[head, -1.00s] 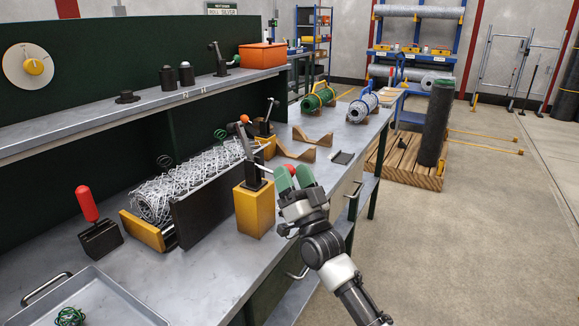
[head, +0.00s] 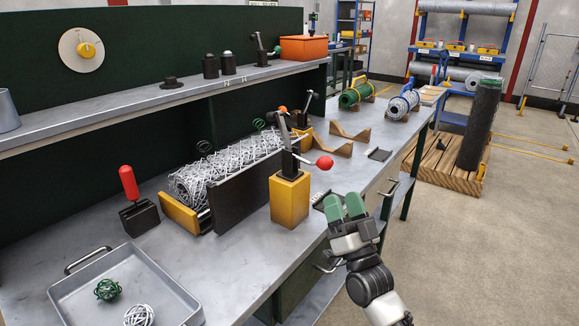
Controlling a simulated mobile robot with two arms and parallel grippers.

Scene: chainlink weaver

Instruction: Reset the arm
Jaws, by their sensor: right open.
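My right gripper (head: 346,207), with green fingertips, is open and empty. It hangs in front of the bench's front edge, to the right of the yellow block (head: 290,199). A lever clamp with a red ball knob (head: 325,162) stands on that block, and the gripper is apart from the knob. My left gripper is out of view. A roll of white wire mesh (head: 230,165) lies on the bench behind a dark plate (head: 245,190).
A grey tray (head: 72,296) holding a green wire ball (head: 108,289) and a white one (head: 138,316) sits at front left. A red-handled tool (head: 130,183) stands behind it. Green and white rolls (head: 356,95) (head: 404,104) lie at the far bench end.

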